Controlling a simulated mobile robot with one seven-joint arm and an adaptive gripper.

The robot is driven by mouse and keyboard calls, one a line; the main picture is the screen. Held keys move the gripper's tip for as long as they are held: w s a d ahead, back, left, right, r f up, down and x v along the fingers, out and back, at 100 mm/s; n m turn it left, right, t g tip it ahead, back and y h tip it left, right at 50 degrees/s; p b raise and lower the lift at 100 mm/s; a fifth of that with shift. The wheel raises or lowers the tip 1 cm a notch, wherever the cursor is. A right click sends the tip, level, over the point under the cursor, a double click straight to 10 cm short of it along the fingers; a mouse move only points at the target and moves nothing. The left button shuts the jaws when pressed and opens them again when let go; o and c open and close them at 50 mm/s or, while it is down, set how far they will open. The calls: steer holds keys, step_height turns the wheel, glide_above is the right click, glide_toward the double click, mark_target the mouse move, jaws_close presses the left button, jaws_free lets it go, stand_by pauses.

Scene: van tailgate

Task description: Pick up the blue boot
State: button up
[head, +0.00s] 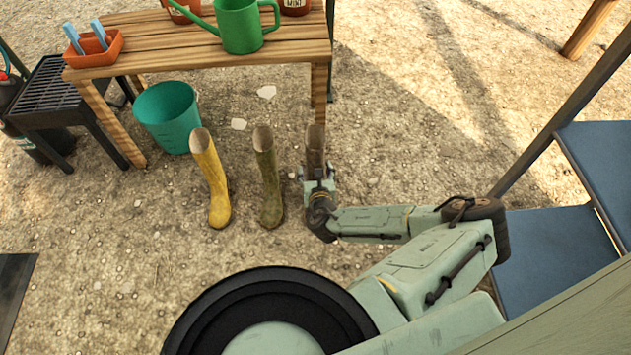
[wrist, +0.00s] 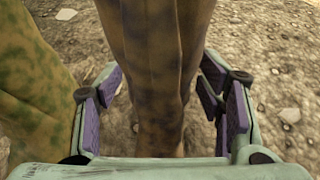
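I see no blue boot in either view. Three boots stand upright in a row on the ground: a yellow boot (head: 211,180), an olive-green boot (head: 268,178) and a brown boot (head: 315,142). My gripper (head: 318,172) is at the brown boot and hides its lower part in the head view. In the wrist view, the brown boot (wrist: 155,60) stands between the two spread fingers of my gripper (wrist: 160,85), with gaps showing beside its narrower lower part. The olive-green boot (wrist: 35,90) is close outside the left finger.
A wooden table (head: 180,50) with a green watering can (head: 239,25) and an orange tray (head: 97,50) stands behind the boots. A teal bucket (head: 167,115) stands by its leg. A black grill (head: 50,95) is at left. Blue steps (head: 555,255) are at right.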

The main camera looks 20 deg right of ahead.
steer(key=c, duration=1.2)
steer(key=shift+c, duration=0.5)
steer(key=shift+r, duration=0.1)
